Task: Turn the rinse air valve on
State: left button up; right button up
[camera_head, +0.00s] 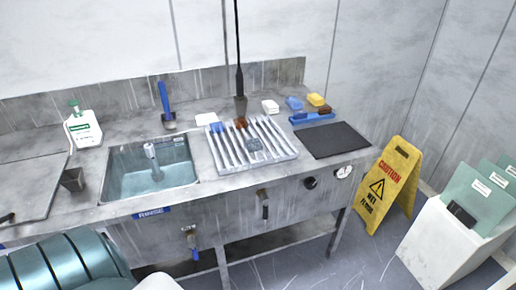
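A blue RINSE label (151,213) is on the front of the grey bench, below the sink. A small valve with a blue handle (193,243) hangs on the front panel, right of and below this label. Its handle points roughly down. A second valve with a dark handle (264,204) is farther right on the same panel, its handle also hanging down. I cannot read any label on the second valve. Neither of my grippers is in view.
A black knob (310,182) and a round gauge (343,172) are at the panel's right. The bench holds a sink (120,180), a ribbed rack (230,165) and a dark mat (333,140). A yellow caution sign (390,185) stands right; a teal banded cylinder (65,262) fills the lower left.

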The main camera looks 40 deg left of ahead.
aim_at(265, 209)
jog(key=u, duration=1.1)
